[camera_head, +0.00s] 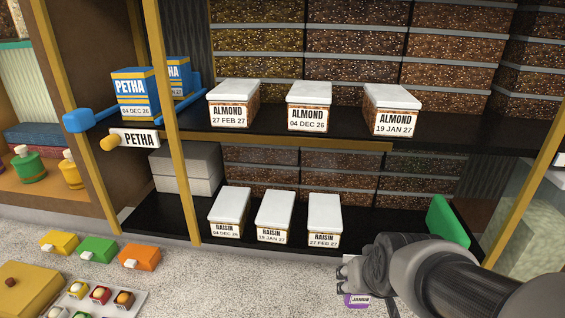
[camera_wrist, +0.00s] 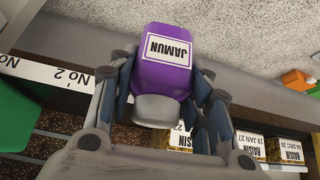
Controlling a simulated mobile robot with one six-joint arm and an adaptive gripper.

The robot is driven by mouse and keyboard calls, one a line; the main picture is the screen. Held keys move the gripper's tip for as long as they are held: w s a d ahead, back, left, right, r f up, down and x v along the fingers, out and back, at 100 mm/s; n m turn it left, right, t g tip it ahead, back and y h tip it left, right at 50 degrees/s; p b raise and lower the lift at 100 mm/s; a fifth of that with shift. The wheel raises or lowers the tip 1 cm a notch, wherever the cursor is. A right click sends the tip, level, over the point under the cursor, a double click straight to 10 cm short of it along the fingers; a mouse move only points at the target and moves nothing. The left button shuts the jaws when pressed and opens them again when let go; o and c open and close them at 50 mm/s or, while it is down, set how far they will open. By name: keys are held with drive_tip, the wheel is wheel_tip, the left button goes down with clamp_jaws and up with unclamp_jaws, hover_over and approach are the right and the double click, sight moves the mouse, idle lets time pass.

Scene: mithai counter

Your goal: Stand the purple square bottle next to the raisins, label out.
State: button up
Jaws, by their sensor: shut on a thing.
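The purple square bottle (camera_wrist: 168,72) is between my gripper's fingers (camera_wrist: 163,85) in the wrist view. Its white JAMUN label faces the wrist camera and its grey cap (camera_wrist: 157,110) points toward the palm. In the head view my gripper (camera_head: 350,278) is low at the right, in front of the shelf, and hides most of the bottle; a purple piece with the label (camera_head: 357,300) shows below it. Three white-lidded raisin boxes (camera_head: 231,212), (camera_head: 273,215), (camera_head: 324,220) stand in a row on the lower shelf (camera_head: 165,222), labels outward, left of my gripper.
A green block (camera_head: 447,225) stands at the lower shelf's right end. Between it and the raisins is dark shelf, partly hidden by my arm. Almond boxes (camera_head: 310,107) stand on the shelf above. Yellow, green and orange bottles (camera_head: 97,249) lie on the speckled counter at left.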

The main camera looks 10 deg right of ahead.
drive_tip(key=s+d+r+m+p, duration=0.1)
drive_tip(key=s+d+r+p, duration=0.2)
drive_tip(key=s+r, duration=0.35)
drive_tip(key=shift+h, duration=0.3)
drive_tip(key=w+d, duration=0.1)
drive_tip(key=w, duration=0.4)
drive_tip(key=w+d+r, duration=0.1)
drive_tip(key=w, duration=0.4)
drive_tip(key=w+d, duration=0.1)
drive_tip(key=w, duration=0.5)
drive_tip(key=shift+w+d+r, duration=0.1)
drive_tip(key=shift+d+r, duration=0.15)
drive_tip(key=shift+r, duration=0.05)
drive_tip(key=shift+w+d+f, duration=0.15)
drive_tip(key=shift+w+f, duration=0.2)
drive_tip(key=shift+w, duration=0.25)
drive_tip(key=shift+w+d+f, duration=0.15)
drive_tip(key=shift+w+f, duration=0.2)
drive_tip(key=shift+w, duration=0.2)
drive_tip(key=shift+f, duration=0.1)
drive_tip(key=shift+f, duration=0.15)
drive_tip(key=o, duration=1.2)
